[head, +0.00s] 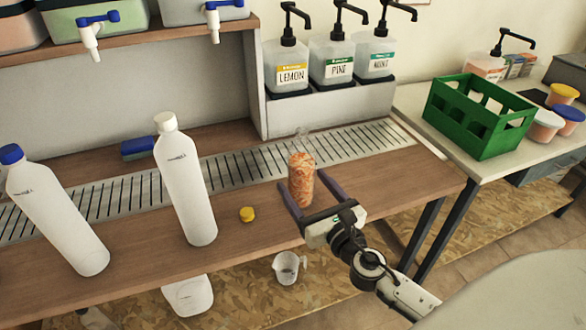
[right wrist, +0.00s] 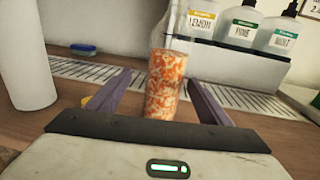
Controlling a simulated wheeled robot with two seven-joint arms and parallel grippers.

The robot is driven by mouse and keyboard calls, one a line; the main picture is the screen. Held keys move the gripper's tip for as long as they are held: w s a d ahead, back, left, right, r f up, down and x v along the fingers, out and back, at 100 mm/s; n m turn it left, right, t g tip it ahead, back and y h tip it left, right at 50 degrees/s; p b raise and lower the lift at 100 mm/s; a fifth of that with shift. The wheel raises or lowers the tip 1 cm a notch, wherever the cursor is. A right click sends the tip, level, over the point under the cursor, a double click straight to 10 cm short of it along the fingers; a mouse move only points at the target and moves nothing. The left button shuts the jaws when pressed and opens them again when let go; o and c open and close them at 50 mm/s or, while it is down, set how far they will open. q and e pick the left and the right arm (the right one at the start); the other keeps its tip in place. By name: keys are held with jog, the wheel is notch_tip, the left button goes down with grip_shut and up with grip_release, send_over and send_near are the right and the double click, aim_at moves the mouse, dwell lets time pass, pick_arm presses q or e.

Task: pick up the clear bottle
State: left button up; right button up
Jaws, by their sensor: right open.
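The clear bottle (head: 301,178) stands upright at the front of the drain grille on the wooden counter. It holds orange-and-white contents and its upper part is see-through. My right gripper (head: 306,190) is open, with one purple finger on each side of the bottle's lower part. In the right wrist view the bottle (right wrist: 166,85) stands between the two spread fingers (right wrist: 158,98), with a gap visible on the right side. My left gripper does not show.
Two white bottles (head: 186,185) (head: 56,215) stand to the left, with a yellow cap (head: 247,214) between them and the gripper. Pump dispensers labelled lemon (head: 291,67), pine and mint stand behind. A green crate (head: 478,117) is on the right table. A measuring jug (head: 287,268) sits below.

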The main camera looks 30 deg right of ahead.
jog(key=shift+w+d+r, duration=0.15)
jog(key=shift+w+r, duration=0.05)
jog(key=shift+w, duration=0.4)
jog(key=shift+w+d+f, duration=0.1)
jog(key=shift+w, duration=0.6)
jog(key=w, duration=0.2)
jog(key=w+d, duration=0.1)
jog(key=w, duration=0.1)
jog(key=shift+d, duration=0.2)
jog(key=shift+w, duration=0.55)
jog(key=c, duration=1.3)
jog(key=shift+r, duration=0.25)
jog(key=shift+c, duration=1)
